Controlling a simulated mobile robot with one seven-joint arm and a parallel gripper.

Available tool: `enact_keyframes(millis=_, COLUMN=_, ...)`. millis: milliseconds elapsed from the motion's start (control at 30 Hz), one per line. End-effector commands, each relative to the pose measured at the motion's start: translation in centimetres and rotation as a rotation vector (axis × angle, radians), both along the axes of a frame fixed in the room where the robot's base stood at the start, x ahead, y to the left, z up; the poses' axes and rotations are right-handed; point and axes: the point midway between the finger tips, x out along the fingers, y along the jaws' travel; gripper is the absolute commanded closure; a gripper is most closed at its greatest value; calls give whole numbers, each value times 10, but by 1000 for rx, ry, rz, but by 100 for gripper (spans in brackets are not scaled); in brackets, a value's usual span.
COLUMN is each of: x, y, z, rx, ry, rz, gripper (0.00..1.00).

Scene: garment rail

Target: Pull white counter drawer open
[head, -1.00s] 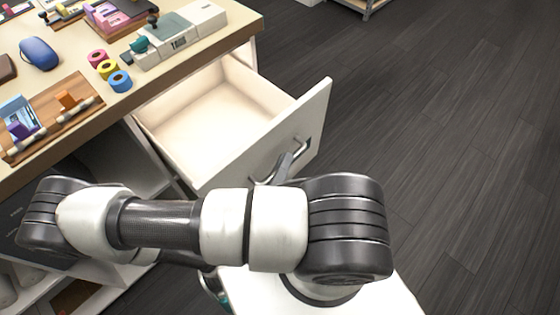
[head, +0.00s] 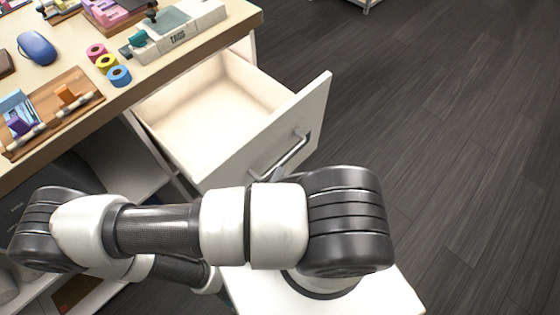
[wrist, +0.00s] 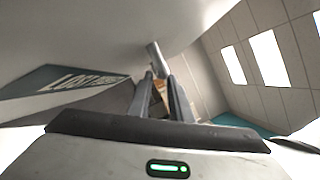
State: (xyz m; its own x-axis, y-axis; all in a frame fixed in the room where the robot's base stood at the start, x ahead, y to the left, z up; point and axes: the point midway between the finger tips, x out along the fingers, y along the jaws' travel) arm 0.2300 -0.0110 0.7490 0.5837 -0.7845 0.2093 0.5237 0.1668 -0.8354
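The white counter drawer (head: 262,140) stands pulled well out of the counter in the head view, and its pale inside is empty. Its grey bar handle (head: 290,152) is on the front panel, with its lower end close to my arm. My gripper is mostly hidden behind my forearm in the head view. In the wrist view my gripper (wrist: 160,78) shows two dark fingers with a clear gap between them. A grey bar (wrist: 154,54), which looks like the handle, is just beyond the fingertips; whether they touch it I cannot tell.
The counter top (head: 150,98) holds a blue mouse (head: 38,48), tape rolls (head: 107,63), a wooden tray (head: 85,100) and a label device (head: 170,38). Open shelves are below. The dark floor (head: 440,130) to the right is clear.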

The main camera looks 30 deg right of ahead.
Motion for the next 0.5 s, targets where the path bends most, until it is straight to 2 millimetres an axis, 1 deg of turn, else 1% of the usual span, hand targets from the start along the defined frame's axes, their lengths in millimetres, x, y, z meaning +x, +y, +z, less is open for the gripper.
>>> enact_keyframes(millis=33, x=-8, y=11, z=-3, rx=3, ry=2, rz=4, gripper=81)
enact_keyframes(millis=100, x=-18, y=25, z=-7, rx=3, ry=2, rz=4, gripper=81)
enact_keyframes(millis=300, x=-45, y=62, z=-17, rx=4, ry=1, rz=2, gripper=81)
enact_keyframes(millis=500, x=-64, y=86, z=-24, rx=2, ry=1, rz=0, gripper=81)
